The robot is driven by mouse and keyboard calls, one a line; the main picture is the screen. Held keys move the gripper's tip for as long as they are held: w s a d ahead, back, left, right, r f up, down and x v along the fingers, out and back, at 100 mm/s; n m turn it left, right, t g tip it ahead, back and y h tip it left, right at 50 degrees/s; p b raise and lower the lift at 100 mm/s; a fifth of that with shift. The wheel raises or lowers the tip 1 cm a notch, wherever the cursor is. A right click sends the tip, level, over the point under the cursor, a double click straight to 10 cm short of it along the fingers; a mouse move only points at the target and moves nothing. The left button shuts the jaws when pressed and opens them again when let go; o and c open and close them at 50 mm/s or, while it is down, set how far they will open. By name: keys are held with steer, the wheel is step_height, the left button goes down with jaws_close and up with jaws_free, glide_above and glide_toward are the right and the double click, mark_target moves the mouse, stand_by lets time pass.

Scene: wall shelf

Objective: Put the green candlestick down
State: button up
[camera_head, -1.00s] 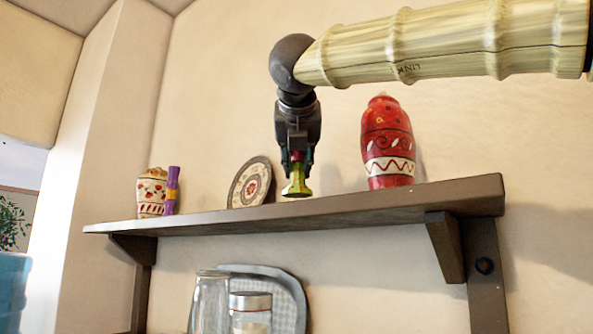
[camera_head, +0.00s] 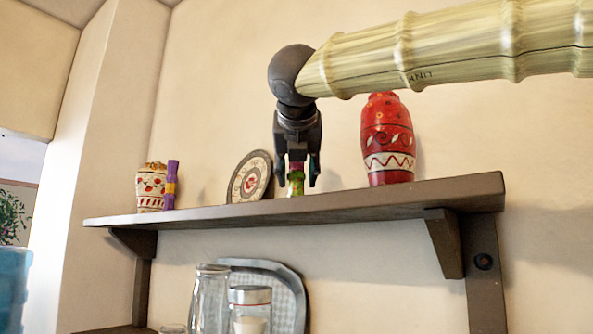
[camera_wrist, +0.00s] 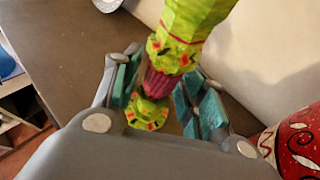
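The green candlestick (camera_head: 296,184) is upright at the shelf, between the fingers of my gripper (camera_head: 298,178). Its foot is hidden behind the shelf's front edge, and it appears to stand on the board. In the wrist view the candlestick (camera_wrist: 183,35) is green with red and yellow marks and a dark red band. The teal finger pads of my gripper (camera_wrist: 160,92) are spread, with gaps on both sides of it. My gripper is open around the candlestick and points down.
The brown wall shelf (camera_head: 340,201) also bears a red vase (camera_head: 388,145) close on the right, a patterned plate (camera_head: 250,178) close on the left, and a patterned pot (camera_head: 151,188) with a purple candlestick (camera_head: 171,185) farther left. Glassware (camera_head: 209,297) stands below.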

steer(key=shift+s+r, duration=0.15)
steer(key=b+v, duration=0.4)
steer(key=v, duration=0.7)
steer(key=shift+s+r, duration=0.15)
steer(key=shift+s, duration=0.2)
steer(key=shift+a, duration=0.1)
